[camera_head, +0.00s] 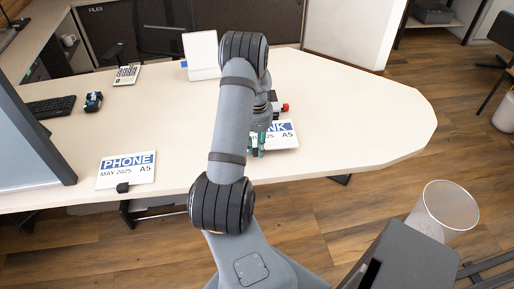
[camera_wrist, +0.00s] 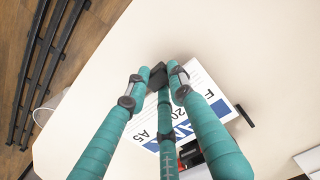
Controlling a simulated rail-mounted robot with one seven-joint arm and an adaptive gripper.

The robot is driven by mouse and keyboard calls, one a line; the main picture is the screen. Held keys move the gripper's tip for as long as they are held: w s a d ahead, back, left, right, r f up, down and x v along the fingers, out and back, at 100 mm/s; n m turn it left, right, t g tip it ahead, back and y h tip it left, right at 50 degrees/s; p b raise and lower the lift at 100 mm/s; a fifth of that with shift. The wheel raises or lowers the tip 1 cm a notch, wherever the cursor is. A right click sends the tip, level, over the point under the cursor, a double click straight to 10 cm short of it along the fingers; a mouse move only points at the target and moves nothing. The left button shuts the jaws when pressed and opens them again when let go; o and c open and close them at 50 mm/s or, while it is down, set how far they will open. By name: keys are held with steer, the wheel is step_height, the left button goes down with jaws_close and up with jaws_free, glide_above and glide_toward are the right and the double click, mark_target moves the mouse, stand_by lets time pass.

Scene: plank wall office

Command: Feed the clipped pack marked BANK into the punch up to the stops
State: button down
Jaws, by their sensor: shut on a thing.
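The BANK pack (camera_head: 284,136) is a white A5 pack with a blue band, lying at the table's front edge; its first letters are hidden behind my arm. In the wrist view the pack (camera_wrist: 208,88) lies beyond and under the fingers. My gripper (camera_head: 258,145) has teal fingers, shut on the pack's black clip (camera_wrist: 158,76) at its edge. The punch, black with red, stands just behind the pack in the head view (camera_head: 284,106); in the wrist view the fingers partly cover it (camera_wrist: 190,153). I cannot tell whether the pack's far edge is inside the punch.
The PHONE pack (camera_head: 127,170) with its black clip lies at the front left. A calculator (camera_head: 126,75), a dark blue-black object (camera_head: 93,101), a keyboard (camera_head: 51,106) and a white stand (camera_head: 201,55) are further off. The table's right side is clear.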

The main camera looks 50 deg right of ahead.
steer(key=shift+w+d+f+b, duration=0.15)
steer(key=shift+f+b, duration=0.35)
steer(key=shift+f, duration=0.45)
steer(key=shift+w+d+r+p, duration=0.3)
steer(key=shift+w+d+p, duration=0.05)
steer(key=shift+w+d, duration=1.05)
steer(key=shift+d, duration=0.1)
steer(key=shift+w+d+f, duration=0.1)
steer(key=shift+w+d, duration=0.2)
steer(key=shift+w, duration=0.05)
steer(key=shift+w+a, duration=0.1)
